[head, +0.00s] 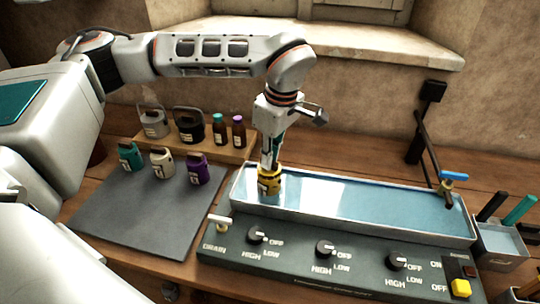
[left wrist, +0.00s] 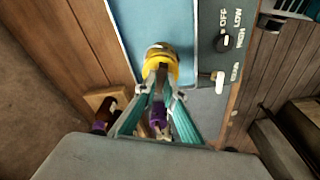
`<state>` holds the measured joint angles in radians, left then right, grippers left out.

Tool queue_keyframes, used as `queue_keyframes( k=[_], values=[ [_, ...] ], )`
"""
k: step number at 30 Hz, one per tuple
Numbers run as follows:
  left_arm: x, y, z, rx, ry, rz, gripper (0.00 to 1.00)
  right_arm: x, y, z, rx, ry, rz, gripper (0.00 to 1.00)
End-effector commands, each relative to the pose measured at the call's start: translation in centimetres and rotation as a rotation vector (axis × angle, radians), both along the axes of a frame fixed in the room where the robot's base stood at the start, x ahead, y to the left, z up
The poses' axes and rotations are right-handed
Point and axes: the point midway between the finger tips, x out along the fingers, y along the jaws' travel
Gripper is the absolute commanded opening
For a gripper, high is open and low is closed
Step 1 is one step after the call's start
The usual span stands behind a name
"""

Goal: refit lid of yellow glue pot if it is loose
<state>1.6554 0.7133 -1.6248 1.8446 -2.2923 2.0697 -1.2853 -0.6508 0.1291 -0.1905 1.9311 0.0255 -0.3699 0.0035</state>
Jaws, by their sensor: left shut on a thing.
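The yellow glue pot (head: 270,186) is at the left end of the blue water bath (head: 350,204). My left gripper (head: 269,166) points down at it from above and is shut on it. In the left wrist view the yellow pot (left wrist: 160,66) sits at the fingertips (left wrist: 161,88), over the end of the bath. I cannot tell whether the pot rests in the bath or hangs just above it. The fingers cover part of its top, so how its lid sits is unclear. My right gripper is in neither view.
Teal (head: 130,156), white (head: 162,162) and purple (head: 198,169) pots stand on a dark mat (head: 150,215) at left. Several bottles stand on a wooden shelf (head: 222,153) behind. A control panel (head: 290,256) with knobs fronts the bath. A blue-handled tap (head: 452,177) is at right.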

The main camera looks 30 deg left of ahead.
Motion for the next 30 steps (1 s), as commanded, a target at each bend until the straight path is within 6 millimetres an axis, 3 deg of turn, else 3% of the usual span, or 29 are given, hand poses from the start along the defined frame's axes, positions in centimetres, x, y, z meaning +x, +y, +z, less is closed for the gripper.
queue_keyframes(
  k=[30],
  values=[
    [-0.02,-0.03,0.01,0.000,0.000,0.000,0.00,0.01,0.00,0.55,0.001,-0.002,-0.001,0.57]
  ],
)
